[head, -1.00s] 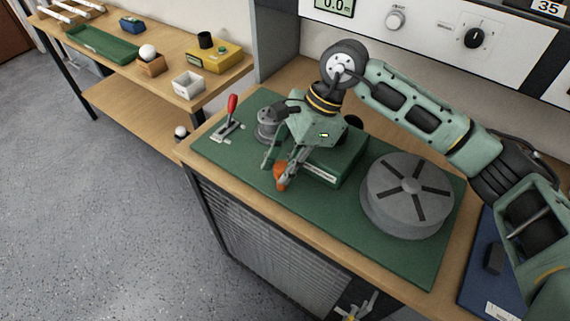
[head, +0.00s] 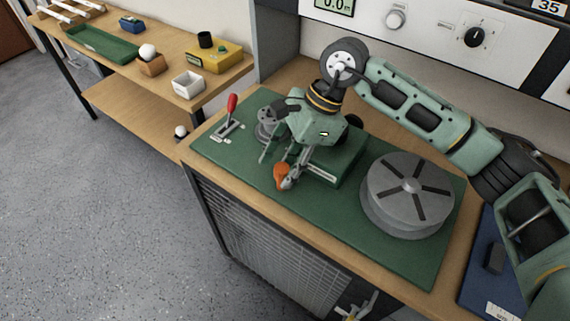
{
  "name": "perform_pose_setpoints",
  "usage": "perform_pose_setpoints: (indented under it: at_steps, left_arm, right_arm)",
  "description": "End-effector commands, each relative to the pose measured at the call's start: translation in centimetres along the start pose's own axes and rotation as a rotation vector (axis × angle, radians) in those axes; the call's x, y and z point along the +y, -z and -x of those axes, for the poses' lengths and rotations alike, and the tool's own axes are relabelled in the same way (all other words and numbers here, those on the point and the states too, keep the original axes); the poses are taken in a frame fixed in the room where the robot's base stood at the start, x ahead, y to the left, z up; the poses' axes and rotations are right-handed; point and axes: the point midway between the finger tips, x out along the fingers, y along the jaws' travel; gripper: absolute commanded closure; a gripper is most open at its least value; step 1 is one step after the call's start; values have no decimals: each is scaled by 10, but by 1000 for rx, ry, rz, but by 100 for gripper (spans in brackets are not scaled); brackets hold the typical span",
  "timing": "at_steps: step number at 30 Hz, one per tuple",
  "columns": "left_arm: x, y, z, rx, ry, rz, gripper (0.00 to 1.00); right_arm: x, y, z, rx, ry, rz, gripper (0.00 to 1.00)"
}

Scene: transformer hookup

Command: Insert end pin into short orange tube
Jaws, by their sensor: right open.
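A small orange piece (head: 280,176), perhaps the short orange tube, is at the front edge of the green mat (head: 330,224). My right gripper (head: 276,170) reaches down over the mat from the right. Its jaws are open, with one finger left of and behind the orange piece and the other close along its right side. I cannot tell whether that finger touches it. I cannot make out the end pin. My left gripper is not in view.
A red-handled lever (head: 230,110) and a large grey round drum (head: 408,193) flank the gripper on the mat. A grey cylinder (head: 266,122) stands behind it. A side table at the upper left holds a yellow box (head: 215,56) and a white box (head: 188,84).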

Motion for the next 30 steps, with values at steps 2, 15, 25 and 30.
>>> perform_pose_setpoints:
  at_steps: [2,15,25,30]
  left_arm:
    - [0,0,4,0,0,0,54]
    - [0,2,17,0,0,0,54]
    - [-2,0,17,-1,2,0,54]
    - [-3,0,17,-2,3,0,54]
  right_arm:
    - [0,-4,7,0,2,1,57]
    - [1,-18,38,0,1,1,57]
    - [1,-19,40,0,0,1,57]
    - [0,-19,51,0,3,0,57]
